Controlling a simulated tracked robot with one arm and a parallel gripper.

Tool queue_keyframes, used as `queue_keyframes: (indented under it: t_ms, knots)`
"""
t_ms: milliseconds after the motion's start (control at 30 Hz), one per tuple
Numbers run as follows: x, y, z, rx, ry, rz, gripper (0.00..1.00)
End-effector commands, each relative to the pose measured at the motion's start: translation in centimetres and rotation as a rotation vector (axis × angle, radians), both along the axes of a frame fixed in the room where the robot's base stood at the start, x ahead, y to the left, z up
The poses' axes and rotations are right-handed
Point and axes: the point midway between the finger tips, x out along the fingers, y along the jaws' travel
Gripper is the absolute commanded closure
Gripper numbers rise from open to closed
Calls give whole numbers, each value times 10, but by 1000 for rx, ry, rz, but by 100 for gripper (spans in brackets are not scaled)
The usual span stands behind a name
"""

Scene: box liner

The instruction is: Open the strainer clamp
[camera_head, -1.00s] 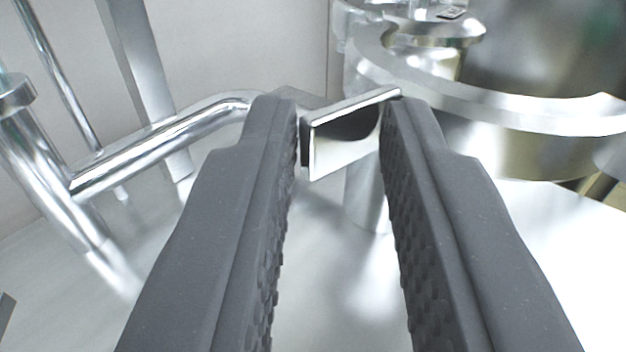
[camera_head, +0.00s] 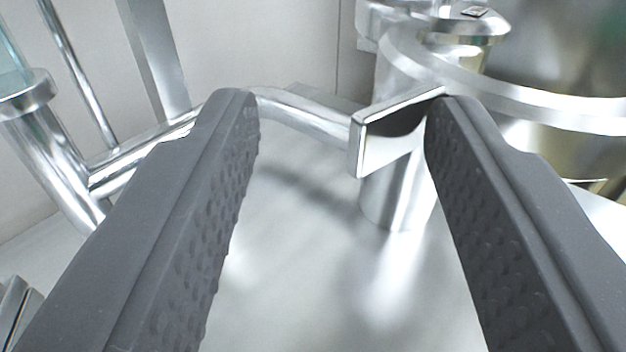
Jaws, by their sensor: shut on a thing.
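The strainer clamp shows as a shiny metal handle (camera_head: 392,135) with a squared, dark-hollowed end, right of the picture's middle. My gripper (camera_head: 345,108) has its two dark ribbed fingers around it, set wide apart. The handle's right end meets the right fingertip. A gap shows between the handle's left edge and the left finger, and a pipe passes behind that gap. I cannot see a second contact point, but my gripper is shut on the clamp handle. The rest of the clamp is hidden.
A bent metal pipe (camera_head: 300,112) runs behind the left finger to an upright pipe (camera_head: 48,150) at the left. A large round metal vessel with a pale flange (camera_head: 520,98) stands close at the right. Bare pale surface lies below the fingers.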

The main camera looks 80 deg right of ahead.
Motion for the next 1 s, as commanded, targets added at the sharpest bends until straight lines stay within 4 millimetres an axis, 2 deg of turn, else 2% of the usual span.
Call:
queue_keyframes:
  t_ms: [33,267,433,1000]
  knots:
    - [-6,-17,10,-14,-8,-20,72]
    - [-7,-16,9,-15,-8,-21,72]
    - [-8,-3,8,-14,-6,-20,72]
    - [-19,115,2,-9,-2,-1,72]
